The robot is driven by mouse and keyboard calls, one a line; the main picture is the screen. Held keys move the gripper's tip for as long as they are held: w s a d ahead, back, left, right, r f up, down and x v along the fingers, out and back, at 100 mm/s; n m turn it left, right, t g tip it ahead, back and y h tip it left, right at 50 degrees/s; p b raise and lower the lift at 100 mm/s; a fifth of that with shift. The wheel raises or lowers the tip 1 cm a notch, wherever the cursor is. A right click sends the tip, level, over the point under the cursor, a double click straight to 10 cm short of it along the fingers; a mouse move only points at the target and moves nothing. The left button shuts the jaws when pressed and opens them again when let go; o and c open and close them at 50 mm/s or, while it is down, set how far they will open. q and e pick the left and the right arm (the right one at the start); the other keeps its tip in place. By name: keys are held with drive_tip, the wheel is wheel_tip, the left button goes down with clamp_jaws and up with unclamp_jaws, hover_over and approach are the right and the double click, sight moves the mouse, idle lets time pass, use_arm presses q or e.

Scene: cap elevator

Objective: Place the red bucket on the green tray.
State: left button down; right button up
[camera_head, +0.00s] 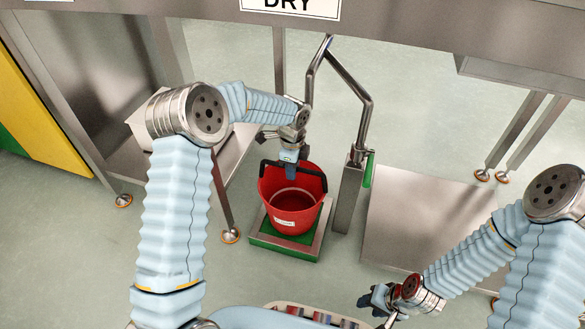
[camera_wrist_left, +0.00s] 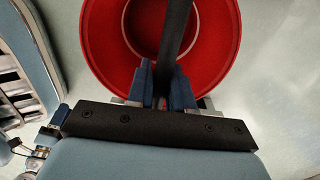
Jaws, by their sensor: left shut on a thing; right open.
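The red bucket (camera_head: 292,213) is upright over the green tray (camera_head: 288,246) on the floor in the head view. I cannot tell whether its base touches the tray. Its black handle (camera_head: 318,174) is raised. My left gripper (camera_head: 288,168) is shut on the handle from above. In the left wrist view the bucket (camera_wrist_left: 103,50) is below the left gripper (camera_wrist_left: 162,85), with the black handle (camera_wrist_left: 177,28) between the fingers. My right gripper (camera_head: 372,300) is open and empty at the lower right, away from the bucket.
Steel tables stand at left and at right (camera_head: 435,220). A steel beam with a DRY sign (camera_head: 290,7) crosses the top. Open floor lies at lower left.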

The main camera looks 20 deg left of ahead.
use_arm(q)
drive_tip(key=shift+f+b, duration=0.3)
drive_tip(key=shift+f, duration=0.2)
idle(0.3)
drive_tip(key=c, duration=0.9)
unclamp_jaws()
wheel_tip(320, 180, up, 8)
drive_tip(key=shift+f+p, duration=0.25)
drive_tip(key=shift+p, duration=0.65)
drive_tip(key=shift+s, duration=0.1)
